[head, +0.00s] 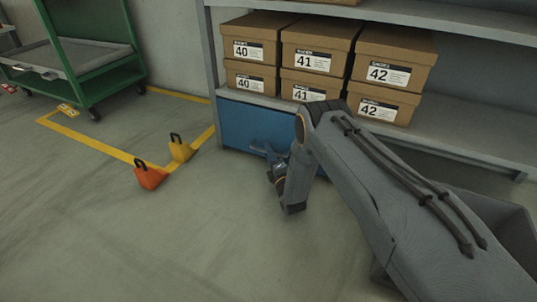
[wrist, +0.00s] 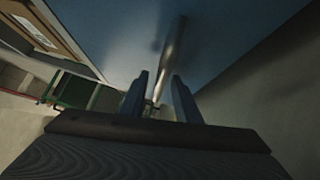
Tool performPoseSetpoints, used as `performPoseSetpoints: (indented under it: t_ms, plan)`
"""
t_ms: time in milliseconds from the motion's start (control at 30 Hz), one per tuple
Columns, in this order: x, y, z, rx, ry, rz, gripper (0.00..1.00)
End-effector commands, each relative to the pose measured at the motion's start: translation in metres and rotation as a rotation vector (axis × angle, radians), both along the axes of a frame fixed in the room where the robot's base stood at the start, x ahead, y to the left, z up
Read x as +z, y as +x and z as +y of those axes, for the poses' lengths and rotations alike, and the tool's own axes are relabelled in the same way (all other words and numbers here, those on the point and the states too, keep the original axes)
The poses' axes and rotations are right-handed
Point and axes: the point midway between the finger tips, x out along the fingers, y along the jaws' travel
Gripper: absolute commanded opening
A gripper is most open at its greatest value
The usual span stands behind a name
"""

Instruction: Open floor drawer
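The blue floor drawer (head: 240,122) sits at the bottom of the grey shelf rack, and its front looks closed. My gripper (head: 268,152) is low in front of the drawer's right part, with my arm hiding some of that side. In the wrist view the blue drawer front (wrist: 115,35) fills the top, with a grey bar handle (wrist: 172,48) running up from between the fingers. My gripper (wrist: 160,95) is open, one finger on each side of the handle's near end. I cannot tell whether either finger touches it.
Shoe boxes (head: 318,47) stand stacked on the rack shelf (head: 480,143) above the drawer. An orange weight (head: 149,177) and a yellow weight (head: 181,150) stand on the floor to the left, by yellow floor lines. A green cart (head: 103,75) is farther back. The floor before the drawer is clear.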

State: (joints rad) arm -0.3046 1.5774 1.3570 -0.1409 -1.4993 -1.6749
Motion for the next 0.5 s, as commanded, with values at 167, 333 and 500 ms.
performPoseSetpoints:
  t_ms: [167,333,500]
  plan:
    - [0.0003,0.0,-0.0005,0.0,0.0,0.0,0.29]
    - [0.0003,-0.0002,-0.0005,0.0,0.0,0.0,0.01]
    - [0.0002,-0.0003,-0.0004,0.0,0.0,0.0,0.0]
